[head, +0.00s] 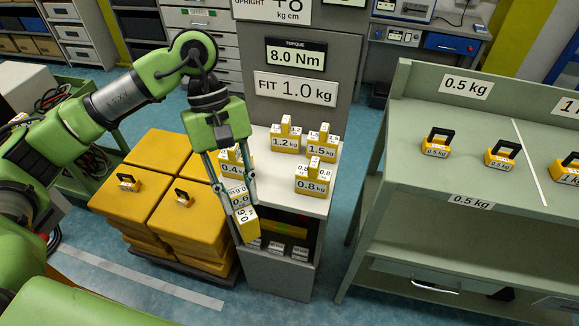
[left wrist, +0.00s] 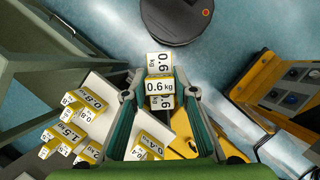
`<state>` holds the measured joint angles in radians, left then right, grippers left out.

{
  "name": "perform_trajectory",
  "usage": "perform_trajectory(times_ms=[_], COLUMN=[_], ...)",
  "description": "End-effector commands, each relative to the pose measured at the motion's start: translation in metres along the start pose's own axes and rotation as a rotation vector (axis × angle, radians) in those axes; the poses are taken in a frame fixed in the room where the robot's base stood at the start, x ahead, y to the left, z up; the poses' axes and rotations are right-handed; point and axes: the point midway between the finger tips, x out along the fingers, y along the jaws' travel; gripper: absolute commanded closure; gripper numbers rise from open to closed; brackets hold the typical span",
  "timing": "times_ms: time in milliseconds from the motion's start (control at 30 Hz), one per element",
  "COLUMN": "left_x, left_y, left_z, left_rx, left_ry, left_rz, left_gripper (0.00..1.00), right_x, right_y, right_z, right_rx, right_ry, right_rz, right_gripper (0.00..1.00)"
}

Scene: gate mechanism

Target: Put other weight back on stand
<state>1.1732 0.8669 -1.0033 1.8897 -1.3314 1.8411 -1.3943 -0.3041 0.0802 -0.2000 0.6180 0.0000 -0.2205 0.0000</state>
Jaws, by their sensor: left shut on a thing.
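My left gripper (head: 241,206) is shut on a yellow and white weight marked 0.6 kg (head: 246,224). It holds the weight tilted at the front left edge of the stand (head: 276,184); I cannot tell if it touches. In the left wrist view the 0.6 kg weight (left wrist: 159,88) sits between the fingers, with floor beyond it. On the stand's white top are weights marked 1.2 kg (head: 286,142), 1.5 kg (head: 319,149), 0.8 kg (head: 312,184) and 0.4 kg (head: 232,169), the last partly hidden by my gripper. My right gripper is not in view.
A panel behind the stand reads "FIT 1.0 kg" (head: 295,88) and "8.0 Nm" (head: 295,58). Stacked yellow blocks (head: 155,195) stand left of the stand. A green shelf unit (head: 420,180) with black-handled weights (head: 437,143) stands at right. Floor separates it from the stand.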

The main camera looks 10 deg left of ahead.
Motion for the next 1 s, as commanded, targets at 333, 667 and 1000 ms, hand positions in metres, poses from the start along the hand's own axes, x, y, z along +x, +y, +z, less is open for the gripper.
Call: perform_trajectory(times_ms=[333,667,1000], left_x=[-0.01,-0.022,-0.033], left_y=[0.02,0.035,0.049], left_z=[-0.004,-0.003,0.0], left_rx=[-0.641,-1.162,-1.659], left_ry=[0.002,0.003,0.001], left_rz=[0.274,0.494,0.704], left_gripper=[1.0,1.0,1.0], right_x=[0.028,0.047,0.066], right_y=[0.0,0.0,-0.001], right_z=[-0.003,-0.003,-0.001], right_rx=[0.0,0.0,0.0], right_ry=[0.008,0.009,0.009], right_rz=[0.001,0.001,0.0], right_gripper=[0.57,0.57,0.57])
